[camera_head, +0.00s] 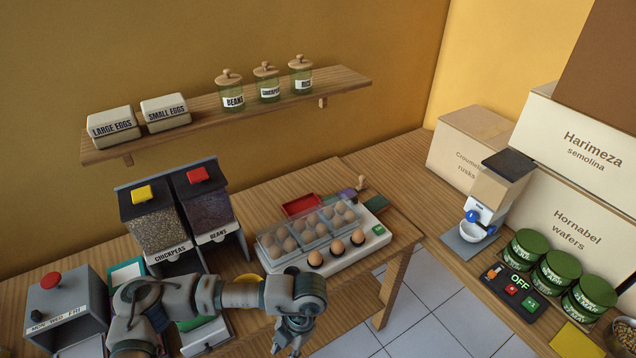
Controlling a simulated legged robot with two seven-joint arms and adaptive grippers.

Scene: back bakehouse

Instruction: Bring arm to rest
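My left arm comes in from the lower left, and its gripper (290,346) hangs at the bottom edge, in front of the wooden table (395,275). The gripper points downward and its fingertips are small and partly cut off, so I cannot tell whether it is open or shut. I see nothing clearly held in it. My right arm and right gripper are not in view.
Beside the arm stand a grey box with a red button (70,310), bean and chickpea dispensers (160,215) and an egg tray machine (350,258). Green cans (555,272) and a dispenser (490,195) stand at right. Tiled floor (440,315) lies open between.

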